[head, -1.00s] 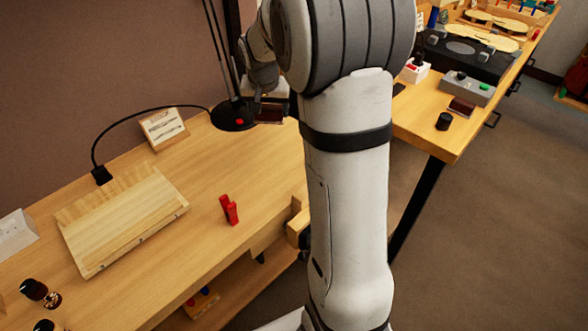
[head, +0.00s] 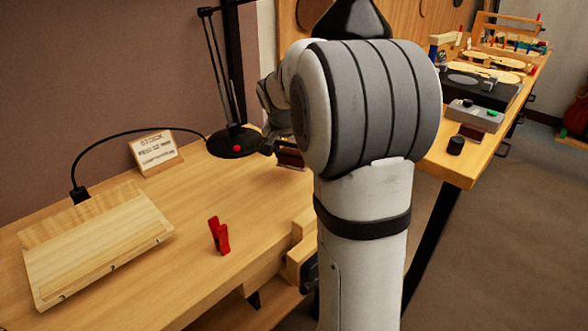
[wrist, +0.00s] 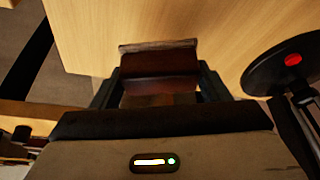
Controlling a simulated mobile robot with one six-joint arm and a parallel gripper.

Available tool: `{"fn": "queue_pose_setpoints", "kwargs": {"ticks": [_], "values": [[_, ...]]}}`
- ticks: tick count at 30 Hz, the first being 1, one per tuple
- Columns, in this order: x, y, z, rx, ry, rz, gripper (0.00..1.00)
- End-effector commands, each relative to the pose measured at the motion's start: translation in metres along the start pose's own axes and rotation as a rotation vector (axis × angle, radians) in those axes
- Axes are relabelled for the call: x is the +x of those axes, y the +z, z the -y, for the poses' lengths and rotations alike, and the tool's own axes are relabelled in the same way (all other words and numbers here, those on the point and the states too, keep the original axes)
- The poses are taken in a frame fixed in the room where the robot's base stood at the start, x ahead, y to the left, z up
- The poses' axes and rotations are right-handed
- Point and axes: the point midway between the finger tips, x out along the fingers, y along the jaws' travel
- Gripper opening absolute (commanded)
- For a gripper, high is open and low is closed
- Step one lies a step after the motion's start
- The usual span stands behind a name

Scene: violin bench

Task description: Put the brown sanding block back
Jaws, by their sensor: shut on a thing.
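The brown sanding block (wrist: 160,63) is between the two fingers of my gripper (wrist: 158,82) in the wrist view. The gripper is shut on it. The block is dark reddish brown with a paler, worn edge at its far end. In the head view, the block (head: 290,158) shows just right of the lamp base, over the right end of the near bench. My arm hides part of the gripper there. I cannot tell whether the block touches the bench top.
The black lamp base (head: 236,144) with a red button stands close by; it also shows in the wrist view (wrist: 292,62). A card stand (head: 156,151), a red clamp (head: 219,236) and a wooden board (head: 95,245) are on the near bench. Another brown block (head: 472,132) lies on the right bench.

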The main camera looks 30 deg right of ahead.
Motion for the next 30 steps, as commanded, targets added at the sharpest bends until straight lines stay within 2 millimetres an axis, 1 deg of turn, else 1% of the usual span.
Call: {"fn": "queue_pose_setpoints", "kwargs": {"ticks": [6,8,16,19,20,27,30], "values": [[0.027,0.011,-0.001,-0.001,0.002,0.002,0.47],[0.033,0.014,0.0,-0.001,0.001,0.001,0.47],[0.034,0.014,-0.001,0.0,0.0,0.0,0.47],[0.038,0.016,-0.001,0.0,0.0,0.0,0.47],[0.038,0.016,-0.001,0.0,0.0,0.0,0.7],[0.037,0.015,-0.001,0.001,0.001,0.001,0.89],[0.037,0.015,-0.001,0.001,0.001,0.001,0.91]]}}
